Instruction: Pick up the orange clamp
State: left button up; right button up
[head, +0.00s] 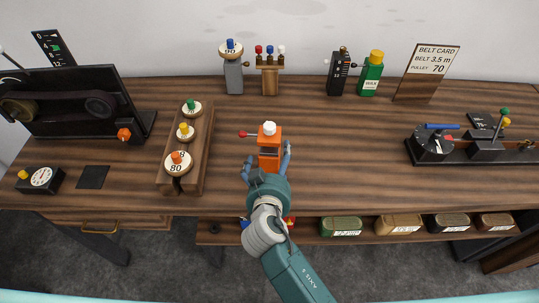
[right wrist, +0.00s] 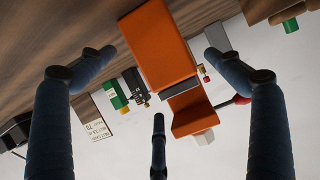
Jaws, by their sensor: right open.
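The orange clamp (head: 269,149) stands upright on the wooden table near its middle, with a white knob on top and a red-tipped lever on its left. My right gripper (head: 267,160) is open with its fingers on either side of the clamp's near part. In the right wrist view the clamp's orange body (right wrist: 160,48) lies between the open fingers (right wrist: 158,58). Gaps show there between the body and both fingertips. My left gripper is not in view.
A wooden block (head: 200,150) with several knobbed pulleys stands to the left. A black belt machine (head: 75,90) is farther left. A black fixture (head: 470,155) stands at the right. Table around the clamp's right side is clear. Several tins sit on a shelf (head: 370,238) below the front edge.

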aim_at(273, 162)
jog(key=b+x, duration=0.1)
jog(key=x, duration=0.2)
jog(key=shift+w+f, duration=0.25)
jog(key=shift+f, duration=0.05)
jog(key=shift+w+f, duration=0.2)
jog(key=shift+w, duration=0.35)
jog(key=shift+s+r, duration=0.1)
jog(key=shift+s, duration=0.05)
jog(key=c, duration=1.6)
jog(key=shift+r, duration=0.1)
jog(key=c, duration=0.4)
